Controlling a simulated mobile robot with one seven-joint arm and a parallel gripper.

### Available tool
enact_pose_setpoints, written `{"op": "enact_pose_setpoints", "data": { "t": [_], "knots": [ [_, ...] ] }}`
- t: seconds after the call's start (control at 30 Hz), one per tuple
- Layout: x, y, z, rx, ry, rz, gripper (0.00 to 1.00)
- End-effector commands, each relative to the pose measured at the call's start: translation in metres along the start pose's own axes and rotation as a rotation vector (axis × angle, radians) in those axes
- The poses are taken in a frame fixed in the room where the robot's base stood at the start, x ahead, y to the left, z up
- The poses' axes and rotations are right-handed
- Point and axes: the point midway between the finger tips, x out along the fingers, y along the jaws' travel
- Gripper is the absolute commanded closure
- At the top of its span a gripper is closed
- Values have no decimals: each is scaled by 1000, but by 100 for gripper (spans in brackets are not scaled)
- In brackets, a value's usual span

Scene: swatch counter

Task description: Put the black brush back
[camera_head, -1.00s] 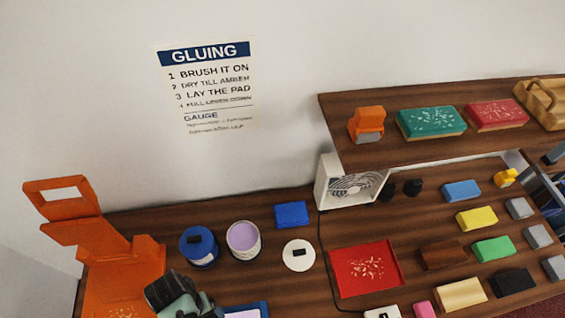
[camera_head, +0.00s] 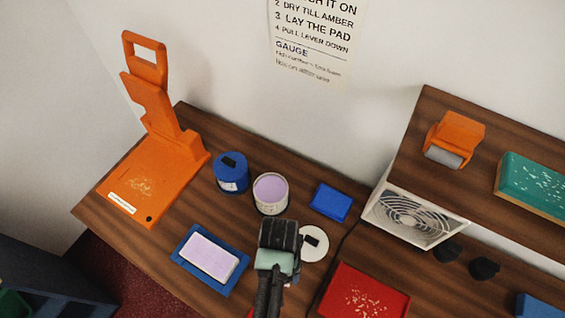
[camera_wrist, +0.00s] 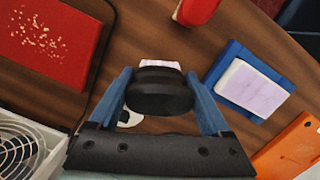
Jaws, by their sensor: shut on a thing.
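My gripper (camera_wrist: 160,78) is shut on the black brush (camera_wrist: 163,92) in the wrist view, one blue finger on each side of it. The brush's far end shows lilac-white. In the head view my gripper (camera_head: 277,245) is above the counter, in front of the open can of lilac glue (camera_head: 270,192) and the white lid with a black knob (camera_head: 314,245); the brush cannot be made out there. Beside the open can stands a closed blue can (camera_head: 231,174). I cannot tell which place belongs to the brush.
A blue tray with a lilac pad (camera_head: 179,260) lies left of my gripper. An orange lever press (camera_head: 160,165) stands at the far left. A red mat (camera_head: 345,300), a fan (camera_head: 412,215), a blue block (camera_head: 331,201) and two dark round things (camera_head: 484,268) are to the right.

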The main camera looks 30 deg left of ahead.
Motion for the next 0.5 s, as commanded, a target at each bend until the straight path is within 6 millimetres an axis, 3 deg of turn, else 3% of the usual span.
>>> {"op": "enact_pose_setpoints", "data": {
  "t": [0.5],
  "knots": [
    [53, 0, -7, 1, 1, 0, 63]
  ]
}}
